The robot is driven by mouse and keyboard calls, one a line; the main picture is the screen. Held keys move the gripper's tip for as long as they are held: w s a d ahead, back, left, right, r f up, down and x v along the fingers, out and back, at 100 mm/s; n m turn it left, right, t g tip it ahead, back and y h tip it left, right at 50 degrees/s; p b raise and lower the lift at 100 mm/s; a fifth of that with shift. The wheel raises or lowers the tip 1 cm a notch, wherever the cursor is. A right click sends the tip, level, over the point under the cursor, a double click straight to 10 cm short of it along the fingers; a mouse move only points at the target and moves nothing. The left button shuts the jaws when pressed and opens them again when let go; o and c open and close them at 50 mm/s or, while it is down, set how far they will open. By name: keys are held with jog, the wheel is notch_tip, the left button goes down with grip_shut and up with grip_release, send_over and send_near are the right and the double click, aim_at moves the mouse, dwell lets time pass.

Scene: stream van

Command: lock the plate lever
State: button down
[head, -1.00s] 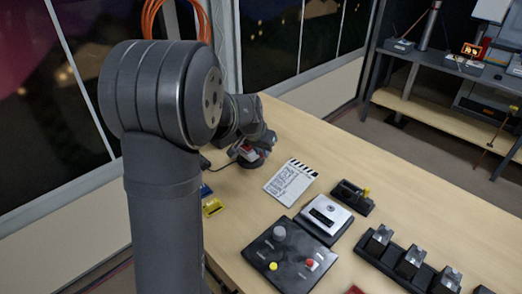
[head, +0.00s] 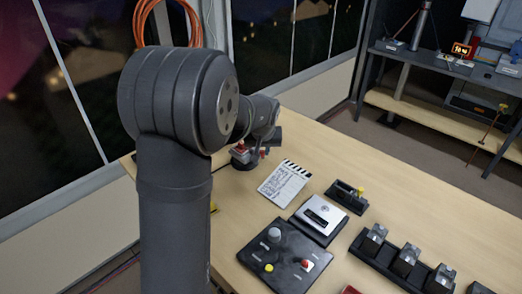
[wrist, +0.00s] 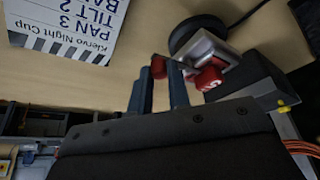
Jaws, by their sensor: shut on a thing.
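The tripod-like head in the wrist view has a round black base (wrist: 184,36), a silver block (wrist: 213,47) and a red knob (wrist: 208,79). A thin lever reaches from the block to a red tip (wrist: 158,66). My gripper (wrist: 160,78) has its two dark fingers on either side of this lever's red tip, shut on it. My fingers are mostly hidden there. I cannot tell the lever's exact angle.
A clapperboard (head: 284,184) lies close by on the table. Nearer are a silver-topped box (head: 320,216), a black control panel (head: 285,258) and a row of black switches (head: 402,262). A cable (wrist: 245,18) runs from the device.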

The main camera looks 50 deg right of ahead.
dwell(0.4)
jog(key=c, duration=1.4)
grip_release()
jog(key=shift+o, duration=0.2)
jog(key=v, duration=1.7)
jog(key=shift+r, duration=0.2)
jog(key=shift+s, duration=0.1)
jog(key=x, duration=1.7)
jog(key=shift+f, duration=0.2)
jog(key=shift+r, duration=0.1)
